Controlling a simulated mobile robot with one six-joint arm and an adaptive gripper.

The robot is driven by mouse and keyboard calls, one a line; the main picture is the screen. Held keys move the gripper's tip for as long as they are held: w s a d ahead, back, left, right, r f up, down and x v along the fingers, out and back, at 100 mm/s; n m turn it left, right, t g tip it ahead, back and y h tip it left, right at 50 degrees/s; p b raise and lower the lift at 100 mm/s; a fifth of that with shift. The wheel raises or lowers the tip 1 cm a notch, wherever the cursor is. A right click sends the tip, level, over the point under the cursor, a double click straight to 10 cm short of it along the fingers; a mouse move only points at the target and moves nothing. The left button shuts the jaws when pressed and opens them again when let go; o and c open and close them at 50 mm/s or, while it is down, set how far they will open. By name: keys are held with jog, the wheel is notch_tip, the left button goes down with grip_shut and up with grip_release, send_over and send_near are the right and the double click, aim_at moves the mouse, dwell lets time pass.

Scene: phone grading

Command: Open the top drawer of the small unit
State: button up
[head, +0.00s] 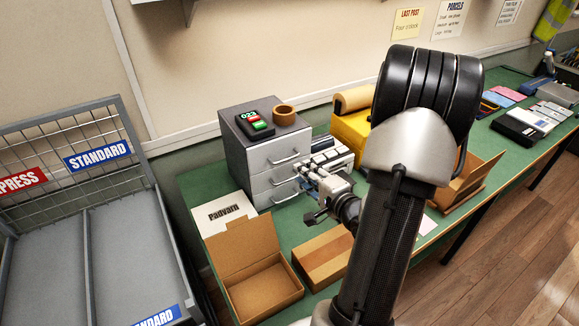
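The small unit (238,156) is a grey drawer cabinet with a dark top, standing on the green bench near the wall. Its top drawer (266,156) has a pale front and a curved metal handle (285,159), and looks shut. A second drawer (268,182) with a similar handle is below it, also looking shut. My gripper (308,178) is in front of the unit's right side, appearing lower than the top handle. Its fingers are small and overlap the background, so their opening and any contact with a handle are unclear.
A keypad-like device (254,124) and a tape roll (284,114) sit on the unit. Dark items in a pale holder (330,156) stand right of it. An open carton (262,285) and a closed box (322,258) lie in front. A wire-backed cage (95,135) stands left.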

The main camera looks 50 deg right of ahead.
jog(key=b+x, duration=0.1)
jog(key=x, duration=0.8)
jog(key=shift+w, duration=0.15)
jog(key=shift+c, duration=0.2)
grip_shut()
